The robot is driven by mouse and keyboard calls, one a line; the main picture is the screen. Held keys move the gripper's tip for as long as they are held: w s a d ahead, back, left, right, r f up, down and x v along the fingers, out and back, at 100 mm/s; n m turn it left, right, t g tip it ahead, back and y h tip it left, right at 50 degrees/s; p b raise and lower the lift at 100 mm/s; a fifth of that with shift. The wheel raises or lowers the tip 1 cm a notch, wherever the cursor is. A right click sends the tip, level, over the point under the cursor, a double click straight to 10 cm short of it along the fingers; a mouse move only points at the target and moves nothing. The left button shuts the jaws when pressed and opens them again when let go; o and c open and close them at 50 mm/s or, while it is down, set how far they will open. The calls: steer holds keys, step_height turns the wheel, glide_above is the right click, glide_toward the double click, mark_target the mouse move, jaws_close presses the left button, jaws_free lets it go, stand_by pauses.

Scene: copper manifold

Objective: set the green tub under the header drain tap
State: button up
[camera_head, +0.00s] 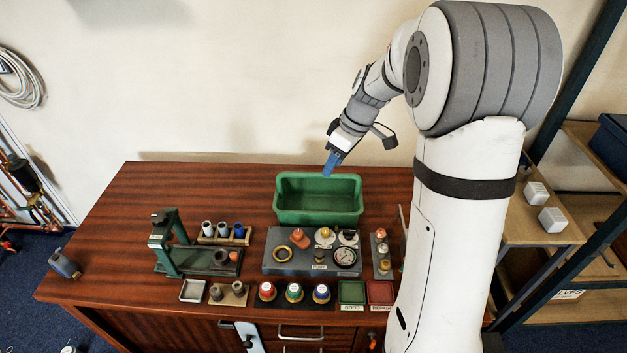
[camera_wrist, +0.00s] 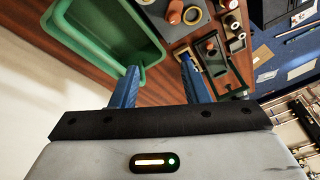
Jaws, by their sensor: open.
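The green tub (camera_head: 318,216) is an open rectangular box standing at the back middle of the wooden bench. In the wrist view the tub (camera_wrist: 146,48) lies at the upper left, with its rim close to one finger. My gripper (camera_head: 331,165) is above the tub's back edge, in front of the wall. In the wrist view its two blue fingers (camera_wrist: 160,82) are apart with nothing between them. Copper pipework (camera_head: 32,195) shows at the far left edge of the head view. I cannot make out the header drain tap there.
The wooden bench (camera_head: 130,215) holds a green press (camera_head: 165,245), a grey gauge plate (camera_head: 290,262), several coloured cups and small trays in front of the tub. Its left part is mostly clear. Shelving (camera_head: 560,232) stands at right.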

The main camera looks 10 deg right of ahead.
mark_target(320, 174)
steer(key=w+f+n, duration=0.2)
steer(key=w+f, duration=0.1)
steer(key=w, duration=0.1)
steer(key=w+d+f+n+y, duration=0.1)
steer(key=w+f, duration=0.3)
steer(key=w+d+f+n+y, duration=0.1)
steer(key=w+f+n, duration=0.1)
steer(key=w+f, duration=0.2)
steer(key=shift+w+d+n, duration=0.15)
steer(key=shift+w+n, duration=0.15)
steer(key=shift+w, duration=0.1)
steer(key=shift+w+a+f+p, duration=0.2)
steer(key=shift+f+p, duration=0.15)
steer(key=shift+f, duration=0.25)
steer(key=x, duration=0.2)
steer(key=p+x, duration=0.1)
steer(key=x, duration=0.1)
steer(key=a+p+x, duration=0.1)
steer(key=x, duration=0.1)
steer(key=shift+s+r, duration=0.15)
steer(key=shift+s, duration=0.1)
steer(key=shift+a+f, duration=0.2)
steer(key=shift+f, duration=0.15)
steer(key=shift+f+b, duration=0.25)
steer(key=shift+b, duration=0.6)
steer(key=shift+c, duration=0.4)
jaws_close()
